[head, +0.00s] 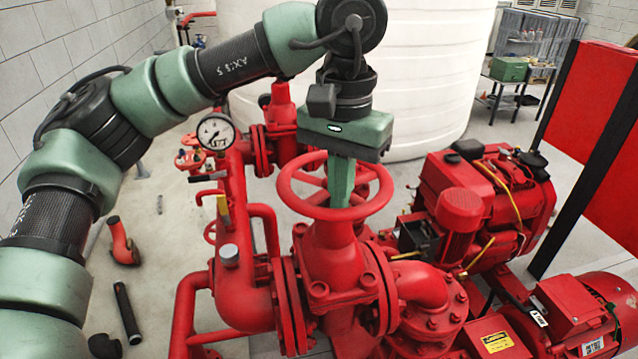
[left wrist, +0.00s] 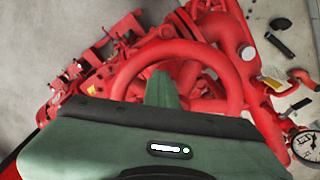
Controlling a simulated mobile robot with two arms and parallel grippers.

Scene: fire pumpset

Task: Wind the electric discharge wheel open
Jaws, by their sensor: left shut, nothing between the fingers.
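The red discharge handwheel (head: 297,200) sits flat on top of a red gate valve (head: 335,255) in the middle of the head view. My left gripper (head: 341,200) points down from above, its green fingers shut together and reaching into the opening between the wheel's rim and hub. Nothing shows between the fingers. Whether they touch a spoke or the rim, I cannot tell. In the left wrist view the wheel rim (left wrist: 133,72) arcs around the finger tips (left wrist: 161,85), and the gripper body hides the near part of the wheel. My right gripper is not in view.
A pressure gauge (head: 215,131) stands on the red pipe left of the wheel. A red diesel engine (head: 490,195) and a motor (head: 575,310) stand at right. A white tank (head: 430,80) is behind. A black pipe piece (head: 127,312) lies on the floor at left.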

